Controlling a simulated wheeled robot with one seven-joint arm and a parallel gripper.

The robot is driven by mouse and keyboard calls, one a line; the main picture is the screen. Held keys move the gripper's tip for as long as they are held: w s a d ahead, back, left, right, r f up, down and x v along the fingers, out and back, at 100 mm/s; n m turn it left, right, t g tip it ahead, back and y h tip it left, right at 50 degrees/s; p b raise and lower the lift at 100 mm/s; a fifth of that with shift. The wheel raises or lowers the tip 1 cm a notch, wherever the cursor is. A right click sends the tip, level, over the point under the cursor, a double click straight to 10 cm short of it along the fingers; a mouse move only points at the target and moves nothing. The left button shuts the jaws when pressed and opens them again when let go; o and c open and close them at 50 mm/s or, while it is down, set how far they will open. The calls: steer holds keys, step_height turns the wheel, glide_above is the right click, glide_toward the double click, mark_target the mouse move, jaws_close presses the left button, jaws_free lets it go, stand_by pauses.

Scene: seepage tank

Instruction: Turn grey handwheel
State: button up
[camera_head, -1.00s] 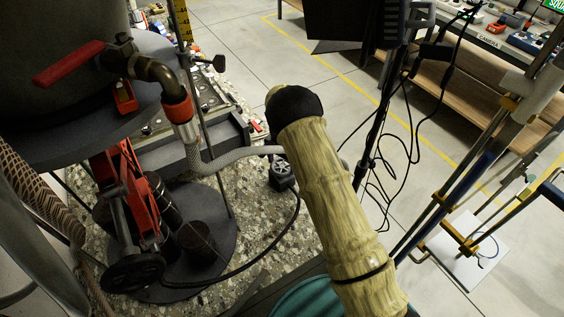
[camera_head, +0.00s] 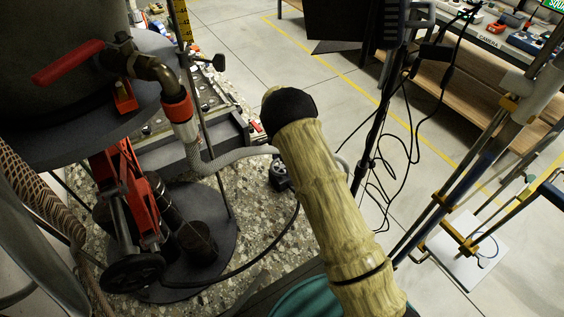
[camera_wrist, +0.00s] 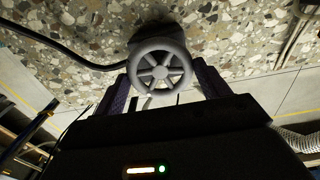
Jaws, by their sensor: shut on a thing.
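The grey handwheel (camera_wrist: 160,65), a spoked ring, faces the camera in the wrist view. My gripper (camera_wrist: 160,80) has one finger on each side of its rim and is shut on it. In the head view a small part of the handwheel (camera_head: 279,178) shows beside my arm, which covers the rest. My gripper is hidden there behind the arm.
A tank with a red-handled valve (camera_head: 70,62) stands at the left. Below it are a red jack-like frame (camera_head: 122,195) and a dark round wheel (camera_head: 132,272). A grey hose (camera_head: 232,157) and a dark cable (camera_head: 255,266) run near the handwheel.

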steer(key=shift+r+m, duration=0.1)
steer(key=shift+m, duration=0.6)
steer(key=o, duration=1)
step_height(320, 180, up, 17)
steer(key=shift+r+b, duration=0.15)
steer(key=shift+b, duration=0.6)
